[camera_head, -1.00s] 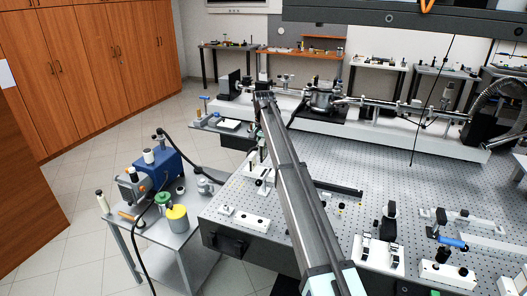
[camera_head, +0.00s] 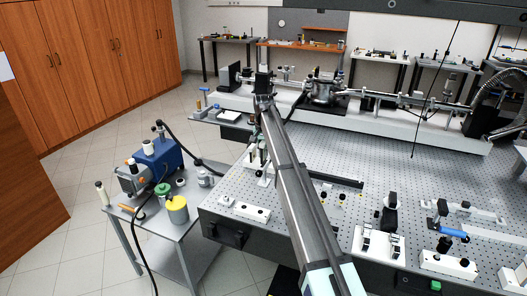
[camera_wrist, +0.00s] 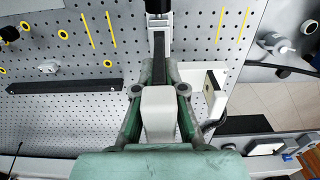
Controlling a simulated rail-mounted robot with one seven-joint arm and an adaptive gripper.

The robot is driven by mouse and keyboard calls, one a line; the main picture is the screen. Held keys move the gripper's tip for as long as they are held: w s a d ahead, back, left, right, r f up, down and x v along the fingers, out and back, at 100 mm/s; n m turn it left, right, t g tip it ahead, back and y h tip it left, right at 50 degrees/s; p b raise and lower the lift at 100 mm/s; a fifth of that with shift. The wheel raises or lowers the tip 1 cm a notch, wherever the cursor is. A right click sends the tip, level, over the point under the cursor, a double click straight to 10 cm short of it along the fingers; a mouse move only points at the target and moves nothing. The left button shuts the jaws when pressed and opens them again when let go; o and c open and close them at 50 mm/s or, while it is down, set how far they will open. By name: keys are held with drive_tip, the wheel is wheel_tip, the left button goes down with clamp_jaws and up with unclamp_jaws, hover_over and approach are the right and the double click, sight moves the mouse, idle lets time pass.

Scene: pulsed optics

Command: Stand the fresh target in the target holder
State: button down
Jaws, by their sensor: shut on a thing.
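My gripper (camera_wrist: 160,78) points down over the near left part of the perforated optical table (camera_head: 410,180). In the wrist view its two green-grey fingers close in from both sides around a narrow dark piece (camera_wrist: 159,50), which I take to be the fresh target. Its exact outline is hard to tell from the parts behind it. In the head view my gripper (camera_head: 257,138) is small and partly hidden by my arm, just above small white-based mounts (camera_head: 254,160). A white bracket (camera_wrist: 212,95) stands right beside the fingers. I cannot tell which part is the target holder.
A black bar (camera_wrist: 65,86) lies on the table left of the gripper. White-based optics (camera_head: 378,243) stand at the near right. A side bench (camera_head: 196,113) lies beyond the table edge. A cart with a blue pump (camera_head: 158,160) stands left. The table middle is mostly clear.

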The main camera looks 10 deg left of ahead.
sight(263, 159)
drive_tip(key=shift+f+b, duration=0.3)
drive_tip(key=shift+f, duration=0.65)
idle(1.0)
drive_tip(key=shift+f, duration=0.4)
drive_tip(key=shift+s+f, duration=0.1)
drive_tip(key=c, duration=1.6)
unclamp_jaws()
drive_tip(key=shift+f, duration=0.2)
drive_tip(key=o, duration=0.4)
drive_tip(key=shift+r, duration=0.1)
